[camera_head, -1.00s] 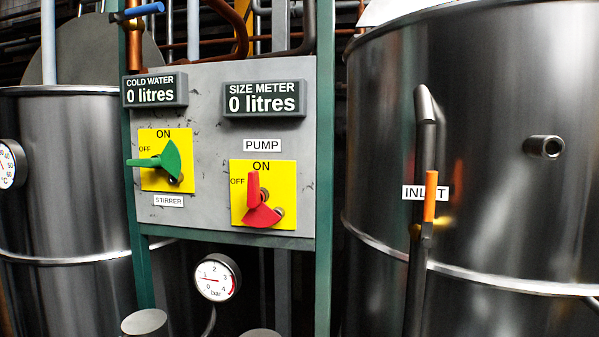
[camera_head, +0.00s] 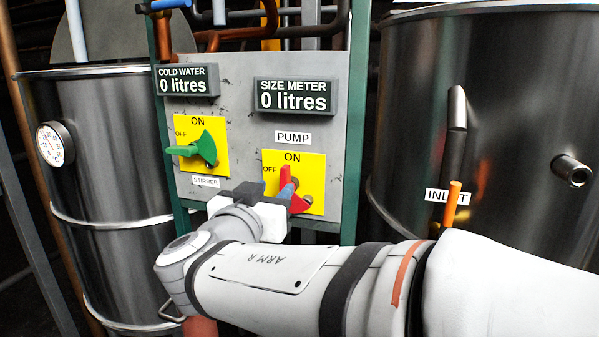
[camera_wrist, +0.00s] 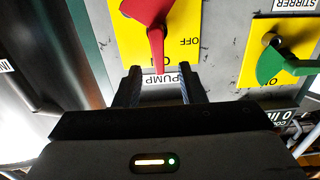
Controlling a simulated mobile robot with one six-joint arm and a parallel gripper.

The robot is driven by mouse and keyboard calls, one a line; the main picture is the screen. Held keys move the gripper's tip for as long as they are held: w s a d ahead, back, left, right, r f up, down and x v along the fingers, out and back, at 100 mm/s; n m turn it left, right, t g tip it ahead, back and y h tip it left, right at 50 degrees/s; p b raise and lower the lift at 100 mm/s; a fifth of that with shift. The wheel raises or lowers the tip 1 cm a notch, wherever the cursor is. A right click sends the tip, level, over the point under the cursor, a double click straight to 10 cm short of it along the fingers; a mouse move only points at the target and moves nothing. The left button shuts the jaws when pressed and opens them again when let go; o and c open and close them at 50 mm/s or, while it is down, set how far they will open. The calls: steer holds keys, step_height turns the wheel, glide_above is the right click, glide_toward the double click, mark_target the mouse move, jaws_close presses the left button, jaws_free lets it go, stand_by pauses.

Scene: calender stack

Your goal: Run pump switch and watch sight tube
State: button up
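The red pump switch (camera_head: 297,200) is on a yellow plate below the PUMP label. Its handle points up towards ON; in the wrist view the red handle (camera_wrist: 157,45) also points at the ON lettering, which it partly covers. My gripper (camera_head: 277,187) is at the switch, hiding part of it. In the wrist view my gripper's two fingers (camera_wrist: 160,88) stand apart, with the handle's tip between them and a gap on each side. The SIZE METER display (camera_head: 294,97) reads 0 litres. I cannot make out a sight tube for certain.
The green stirrer switch (camera_head: 205,149) points left to OFF. The COLD WATER display (camera_head: 188,82) reads 0 litres. A steel tank with a dial (camera_head: 55,144) stands left. The right tank (camera_head: 520,75) has an orange inlet handle (camera_head: 452,203) near my arm.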

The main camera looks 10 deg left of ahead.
mark_target(283, 182)
steer(key=w, duration=0.4)
steer(key=w+p, duration=0.1)
steer(key=w, duration=0.1)
steer(key=shift+w+d+f, duration=0.1)
steer(key=shift+w+d, duration=0.2)
